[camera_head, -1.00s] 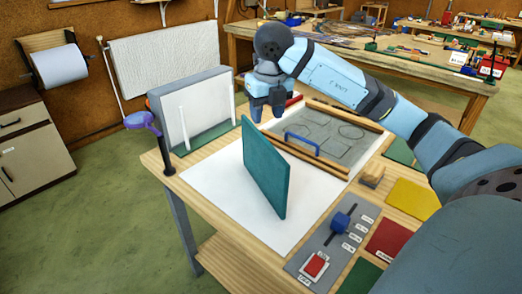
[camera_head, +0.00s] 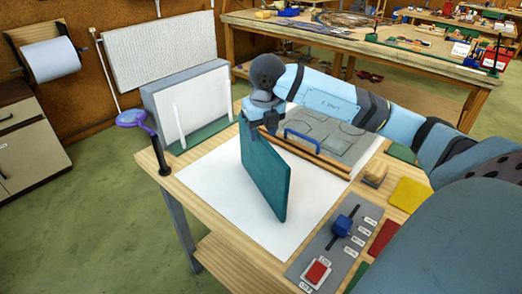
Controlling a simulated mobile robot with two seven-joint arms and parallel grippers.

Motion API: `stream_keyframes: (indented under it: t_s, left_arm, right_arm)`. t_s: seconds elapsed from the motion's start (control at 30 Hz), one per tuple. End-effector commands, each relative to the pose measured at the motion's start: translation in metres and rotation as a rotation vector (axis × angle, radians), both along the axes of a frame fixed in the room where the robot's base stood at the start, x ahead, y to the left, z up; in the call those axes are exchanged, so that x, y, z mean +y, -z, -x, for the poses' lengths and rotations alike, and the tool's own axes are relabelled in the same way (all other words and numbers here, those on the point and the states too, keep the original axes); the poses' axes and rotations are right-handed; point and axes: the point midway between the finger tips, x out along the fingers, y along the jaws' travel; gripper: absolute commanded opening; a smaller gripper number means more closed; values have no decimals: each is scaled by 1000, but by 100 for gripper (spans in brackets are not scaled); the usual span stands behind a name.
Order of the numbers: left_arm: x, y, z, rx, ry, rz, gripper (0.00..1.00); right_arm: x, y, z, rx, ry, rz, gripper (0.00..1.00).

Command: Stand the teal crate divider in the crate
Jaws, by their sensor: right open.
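The teal crate divider (camera_head: 264,178) is a flat teal panel standing on edge on a white sheet (camera_head: 215,190) on the workbench. My right gripper (camera_head: 262,129) is open at the panel's top left corner. Its fingers overlap the upper edge in the picture; I cannot tell whether they touch it. I cannot make out a crate for certain. A grey box with a white face (camera_head: 195,105) stands behind the panel to the left, on a green mat. My left gripper is not in view.
A grey drawing board (camera_head: 335,135) with wooden bars and a blue handle lies right of the panel. A control plate with a blue knob (camera_head: 342,225) and red switch (camera_head: 317,271) is at the front right. A purple-topped post (camera_head: 158,150) stands at the left edge.

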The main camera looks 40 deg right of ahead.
Motion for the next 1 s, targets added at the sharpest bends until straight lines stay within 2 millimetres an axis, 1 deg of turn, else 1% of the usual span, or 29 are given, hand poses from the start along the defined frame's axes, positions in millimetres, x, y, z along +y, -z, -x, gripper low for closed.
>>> stream_keyframes:
  t_s: [0.17, 0.3, 0.4, 0.6, 0.63, 0.67, 0.7, 0.77, 0.8, 0.83, 1.0]
  left_arm:
    - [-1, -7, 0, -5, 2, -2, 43]
    - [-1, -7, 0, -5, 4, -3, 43]
    - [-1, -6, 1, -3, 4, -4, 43]
    - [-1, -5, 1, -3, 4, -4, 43]
    - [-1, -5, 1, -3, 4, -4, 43]
    - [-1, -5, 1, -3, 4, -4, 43]
    - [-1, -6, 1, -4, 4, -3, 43]
    - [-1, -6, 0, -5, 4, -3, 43]
    - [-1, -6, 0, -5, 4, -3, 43]
    - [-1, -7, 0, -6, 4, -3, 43]
    - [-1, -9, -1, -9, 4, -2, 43]
  right_arm:
    - [0, 25, -2, 5, 1, -1, 47]
    - [-1, 43, -5, 3, 1, -1, 47]
    - [-1, 49, -6, 2, 0, -1, 47]
    - [-1, 50, -6, 1, 0, 0, 47]
    - [-1, 50, -6, 1, 0, 0, 42]
    - [-1, 49, -6, 1, 0, 0, 35]
    - [-1, 49, -6, 1, 0, 0, 26]
    - [-1, 49, -6, 1, 0, 0, 12]
    - [-1, 49, -6, 1, 0, 0, 3]
    - [-1, 49, -6, 1, 0, 0, 0]
    - [-1, 48, -6, -1, 0, 0, 0]
